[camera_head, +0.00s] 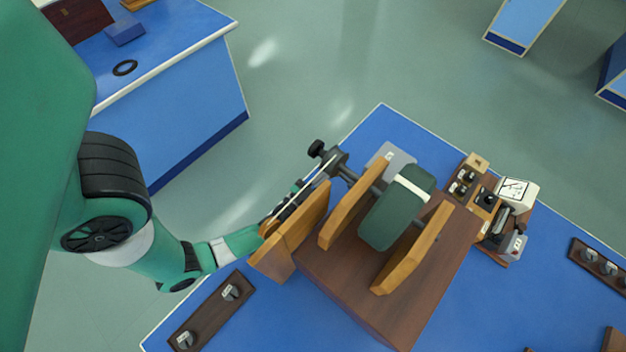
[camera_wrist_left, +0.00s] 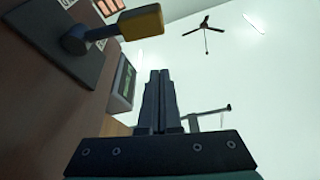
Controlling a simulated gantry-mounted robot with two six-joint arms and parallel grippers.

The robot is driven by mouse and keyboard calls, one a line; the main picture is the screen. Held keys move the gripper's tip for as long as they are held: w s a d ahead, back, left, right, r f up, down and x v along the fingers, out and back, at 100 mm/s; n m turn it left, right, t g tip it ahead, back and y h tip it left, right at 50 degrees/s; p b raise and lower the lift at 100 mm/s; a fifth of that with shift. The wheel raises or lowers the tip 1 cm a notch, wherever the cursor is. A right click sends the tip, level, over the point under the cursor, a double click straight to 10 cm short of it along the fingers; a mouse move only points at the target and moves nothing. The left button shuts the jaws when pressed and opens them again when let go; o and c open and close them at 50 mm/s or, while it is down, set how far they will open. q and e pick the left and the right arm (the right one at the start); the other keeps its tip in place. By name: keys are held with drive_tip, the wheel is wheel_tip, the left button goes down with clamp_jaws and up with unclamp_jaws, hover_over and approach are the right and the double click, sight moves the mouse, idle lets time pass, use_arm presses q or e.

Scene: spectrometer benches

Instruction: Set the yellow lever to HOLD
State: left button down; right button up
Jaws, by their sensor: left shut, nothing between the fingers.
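The yellow lever (camera_wrist_left: 140,22) shows at the upper left of the left wrist view. Its yellow grip sits on a grey shaft that runs from a pivot on a dark plate (camera_wrist_left: 45,45) on a brown panel. White markings by the plate are cut off, and I cannot read them. My left gripper (camera_wrist_left: 159,85) is shut and empty, with its fingers below the yellow grip in the picture and apart from it. In the head view, my left gripper (camera_head: 298,190) is beside the wooden instrument's left side (camera_head: 308,215). I cannot make out the lever there. My right gripper is not in view.
A small greenish display (camera_wrist_left: 124,85) is on the panel near the fingers. A dark crank (camera_head: 318,149) sticks out past the instrument's far end. A green drum (camera_head: 390,222) lies between wooden uprights on top. A board with knobs (camera_head: 210,312) lies on the blue bench.

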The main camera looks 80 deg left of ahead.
use_arm(q)
drive_tip(key=b+v, duration=0.1)
drive_tip(key=v, duration=0.9)
drive_tip(key=shift+d, duration=0.15)
drive_tip(key=shift+w+f, duration=0.1)
drive_tip(key=shift+w, duration=0.05)
